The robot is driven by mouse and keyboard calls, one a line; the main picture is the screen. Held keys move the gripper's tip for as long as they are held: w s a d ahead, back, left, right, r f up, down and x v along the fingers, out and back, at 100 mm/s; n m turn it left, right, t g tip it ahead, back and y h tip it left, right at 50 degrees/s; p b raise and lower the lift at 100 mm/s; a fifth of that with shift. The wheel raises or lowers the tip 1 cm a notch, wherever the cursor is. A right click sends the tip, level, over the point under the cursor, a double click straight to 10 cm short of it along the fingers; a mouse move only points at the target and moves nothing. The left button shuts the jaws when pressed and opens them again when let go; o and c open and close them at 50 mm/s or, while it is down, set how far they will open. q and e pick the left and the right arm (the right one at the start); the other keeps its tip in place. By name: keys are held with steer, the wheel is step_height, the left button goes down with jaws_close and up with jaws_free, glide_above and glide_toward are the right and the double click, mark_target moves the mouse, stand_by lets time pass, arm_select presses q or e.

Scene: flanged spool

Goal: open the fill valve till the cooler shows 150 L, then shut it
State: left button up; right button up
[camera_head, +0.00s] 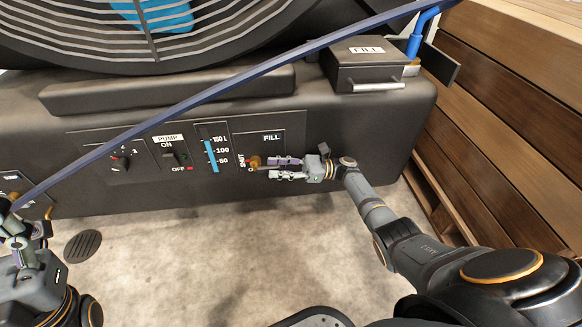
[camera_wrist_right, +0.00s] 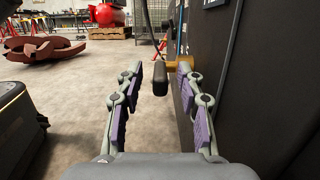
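The dark cooler (camera_head: 330,130) has a FILL panel with a brass fill valve (camera_head: 255,161) beside SHUT lettering. Left of it is the gauge (camera_head: 211,155), marked 50, 100 and 150 L; its blue column reaches about the 150 L mark. My right gripper (camera_head: 274,168) is just right of the valve. In the right wrist view its fingers (camera_wrist_right: 158,85) are apart, with the valve's dark handle (camera_wrist_right: 160,78) and brass stem (camera_wrist_right: 180,62) beyond or between the tips; contact is unclear. My left gripper (camera_head: 15,228) is at the left edge, its fingers partly hidden.
A PUMP switch (camera_head: 174,155) and a dial (camera_head: 120,161) sit left of the gauge. A FILL box (camera_head: 367,65) stands on top. A long dark-blue bar (camera_head: 250,72) crosses the head view. A wooden wall (camera_head: 510,110) is at right. The floor (camera_head: 250,260) in front is mostly clear.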

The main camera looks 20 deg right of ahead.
steer(key=v, duration=1)
steer(key=shift+d, duration=0.35)
steer(key=shift+s, duration=0.1)
